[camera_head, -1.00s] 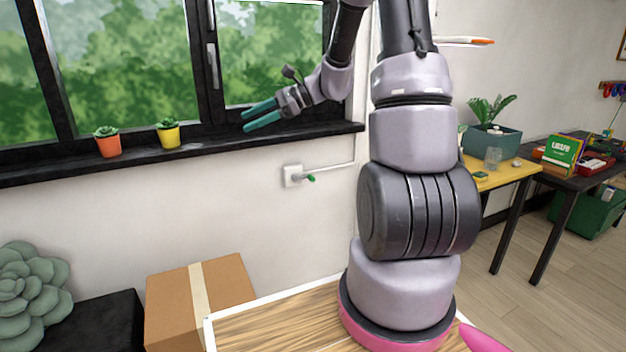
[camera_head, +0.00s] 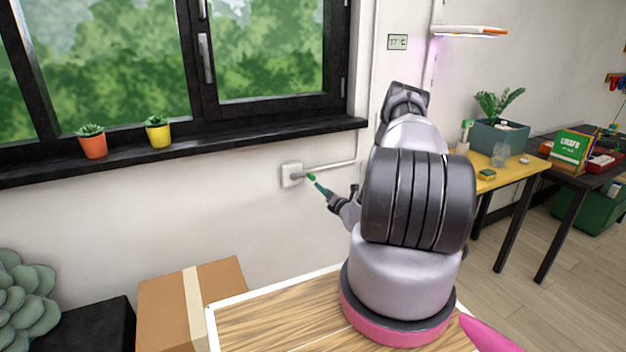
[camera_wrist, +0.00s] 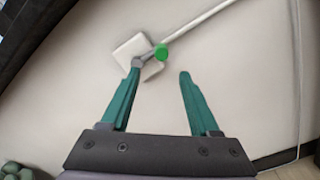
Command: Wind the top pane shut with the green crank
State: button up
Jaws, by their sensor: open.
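The green crank (camera_head: 311,177) is a small green knob on a grey arm, on a white wall box (camera_head: 291,174) below the window sill. In the wrist view the green knob (camera_wrist: 161,52) lies just beyond and between the fingertips, with the white box (camera_wrist: 133,50) behind it. My gripper (camera_head: 318,185) has teal fingers and is close to the knob from the lower right. In the wrist view my gripper (camera_wrist: 160,72) is open, with nothing between its fingers. The window pane (camera_head: 270,50) is in a black frame; the top pane is not clearly seen.
An orange pot (camera_head: 93,147) and a yellow pot (camera_head: 159,139) stand on the black sill (camera_head: 220,141). A cardboard box (camera_head: 222,290) is below. The wall around the crank is clear.

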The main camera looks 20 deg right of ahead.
aim_at(314, 179)
jog(key=w, duration=1)
jog(key=shift+w+a+f, duration=0.1)
jog(key=shift+w, duration=0.25)
jog(key=c, duration=1)
jog(key=shift+d, duration=0.25)
